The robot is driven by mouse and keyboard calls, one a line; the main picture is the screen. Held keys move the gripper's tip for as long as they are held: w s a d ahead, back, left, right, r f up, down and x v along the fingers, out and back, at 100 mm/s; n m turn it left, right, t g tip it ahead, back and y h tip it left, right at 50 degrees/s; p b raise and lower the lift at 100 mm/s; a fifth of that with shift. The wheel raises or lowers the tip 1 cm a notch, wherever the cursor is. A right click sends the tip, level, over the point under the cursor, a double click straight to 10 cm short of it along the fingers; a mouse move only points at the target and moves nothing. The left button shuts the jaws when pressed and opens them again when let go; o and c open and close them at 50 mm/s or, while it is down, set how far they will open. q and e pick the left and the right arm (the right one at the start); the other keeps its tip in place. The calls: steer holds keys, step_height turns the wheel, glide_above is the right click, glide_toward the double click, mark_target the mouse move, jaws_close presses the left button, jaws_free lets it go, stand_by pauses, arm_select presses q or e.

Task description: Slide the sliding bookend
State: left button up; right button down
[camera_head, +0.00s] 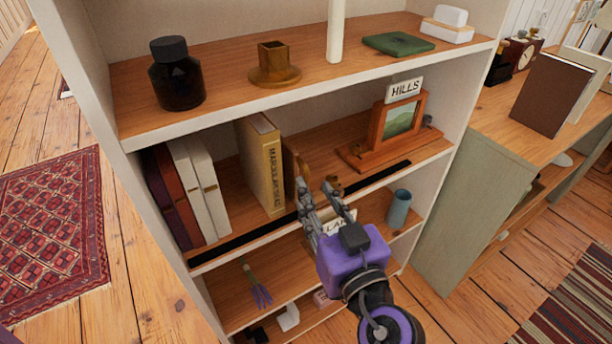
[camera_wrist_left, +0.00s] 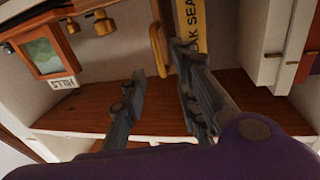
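The sliding bookend (camera_head: 290,166) is a thin upright wooden panel on the middle shelf, just right of the yellow book (camera_head: 265,165). It is partly hidden behind my left gripper (camera_head: 316,188). In the left wrist view the bookend (camera_wrist_left: 158,48) shows as a narrow wooden edge beyond the gap between the fingertips. My left gripper (camera_wrist_left: 160,64) is open there, its fingers apart with nothing held between them. Whether a finger touches the bookend I cannot tell. A black strip (camera_head: 240,239) runs along the shelf's front edge. My right gripper is not in view.
Dark and white books (camera_head: 200,190) stand at the shelf's left. A wooden picture frame (camera_head: 397,120) with a HILLS sign (camera_head: 404,89) stands at its right. The upper shelf holds a black bottle (camera_head: 177,75). A blue-grey cup (camera_head: 398,208) stands on the shelf below.

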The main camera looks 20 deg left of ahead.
mark_target(307, 180)
arm_select(q)
steer(key=x, duration=0.6)
steer(key=shift+p, duration=0.3)
jaws_close()
